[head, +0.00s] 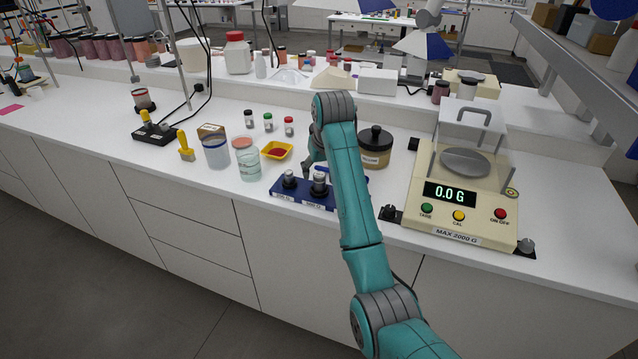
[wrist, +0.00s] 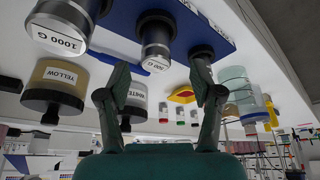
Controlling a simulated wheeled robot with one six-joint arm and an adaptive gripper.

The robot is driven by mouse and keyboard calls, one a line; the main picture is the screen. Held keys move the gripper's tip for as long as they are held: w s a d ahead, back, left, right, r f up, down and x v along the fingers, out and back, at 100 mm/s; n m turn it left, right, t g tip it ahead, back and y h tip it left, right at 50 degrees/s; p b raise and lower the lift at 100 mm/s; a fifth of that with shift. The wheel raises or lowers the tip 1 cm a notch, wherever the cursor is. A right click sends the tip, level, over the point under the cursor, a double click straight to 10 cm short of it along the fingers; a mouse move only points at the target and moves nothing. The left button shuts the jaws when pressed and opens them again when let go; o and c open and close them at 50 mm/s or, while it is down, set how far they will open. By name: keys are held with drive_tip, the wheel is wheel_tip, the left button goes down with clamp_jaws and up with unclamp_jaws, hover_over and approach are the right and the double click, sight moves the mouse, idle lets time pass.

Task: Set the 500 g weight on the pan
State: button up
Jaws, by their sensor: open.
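In the head view my arm hides most of the gripper. The round grey pan (head: 465,163) is empty on the cream balance (head: 470,238), whose display reads 0.0 G.
A smaller weight (head: 290,178) and the 1000 g weight (wrist: 60,28) flank it on the rack. Beakers (head: 246,162) stand left.

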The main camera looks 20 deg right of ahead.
sight(320, 176)
drive_tip(key=shift+d+x, duration=0.1)
drive_tip(key=shift+x, duration=1.3)
drive_tip(key=shift+d+x, duration=0.15)
drive_tip(key=shift+x, duration=1.2)
clamp_jaws()
